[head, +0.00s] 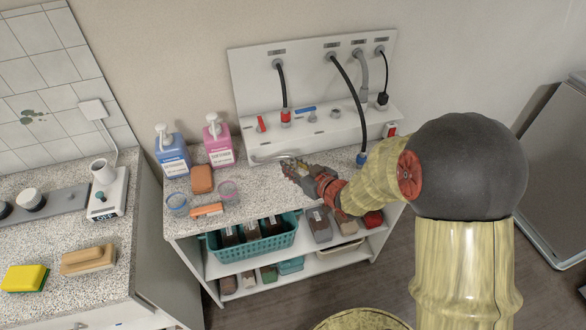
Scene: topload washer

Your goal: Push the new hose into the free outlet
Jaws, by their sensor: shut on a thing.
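My gripper (293,169) is small in the head view, over the speckled counter in front of the white panel. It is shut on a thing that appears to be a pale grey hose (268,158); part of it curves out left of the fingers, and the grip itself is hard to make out. A bare grey fitting (336,114) on the panel's ledge has no hose on it and stands up and right of my gripper. A black hose with a red end (286,117) sits on the ledge to its left. Another black hose hangs down to a blue end (361,159).
Blue (172,155) and pink (219,145) pump bottles stand at the counter's left. A teal basket (251,245) is on the shelf below. A grey hose (363,80) and a black cord (382,75) hang at the panel's right.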

